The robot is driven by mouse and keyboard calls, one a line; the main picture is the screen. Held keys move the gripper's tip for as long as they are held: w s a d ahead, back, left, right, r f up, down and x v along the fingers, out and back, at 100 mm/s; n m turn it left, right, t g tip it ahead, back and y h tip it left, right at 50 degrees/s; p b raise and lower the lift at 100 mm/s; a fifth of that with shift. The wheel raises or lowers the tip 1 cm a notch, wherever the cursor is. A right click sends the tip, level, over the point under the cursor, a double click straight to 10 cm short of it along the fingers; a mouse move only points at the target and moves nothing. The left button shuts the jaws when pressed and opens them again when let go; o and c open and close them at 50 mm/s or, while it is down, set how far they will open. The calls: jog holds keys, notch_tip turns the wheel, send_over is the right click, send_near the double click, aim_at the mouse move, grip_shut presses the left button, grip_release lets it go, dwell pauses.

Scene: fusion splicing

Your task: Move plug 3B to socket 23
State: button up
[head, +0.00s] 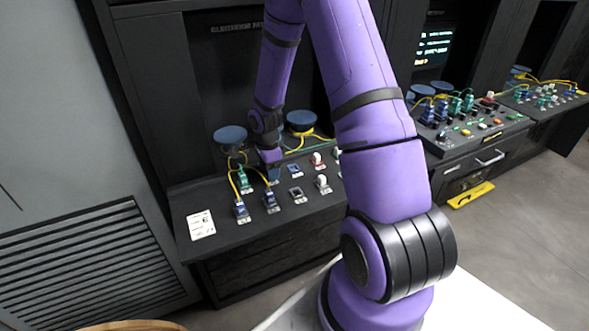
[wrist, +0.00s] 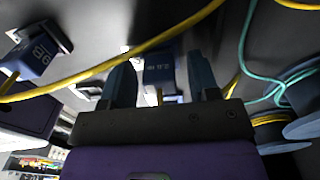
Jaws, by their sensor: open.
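My gripper (wrist: 159,66) is open in the wrist view, its two fingers on either side of a blue plug (wrist: 160,72). That plug's small label is too blurred to read surely. Another blue plug (wrist: 36,56) with a yellow cable sits at the upper left; its label looks like 3B, seen turned over. In the head view my gripper (head: 268,156) is low over the panel's back row, near a blue plug (head: 273,174). Two more blue plugs, one left (head: 241,210) and one right (head: 270,202), stand in front. Socket numbers, including 23, are not readable.
A green plug (head: 246,181) stands beside the blue ones on the dark sloped panel (head: 222,232). Empty-looking sockets (head: 296,195) and white knobs (head: 322,184) lie to the right. A yellow cable (wrist: 110,62) crosses in front of the wrist view. Cable spools (head: 230,135) stand behind.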

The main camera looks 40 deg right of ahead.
grip_shut()
jog(key=shift+r, duration=2.95)
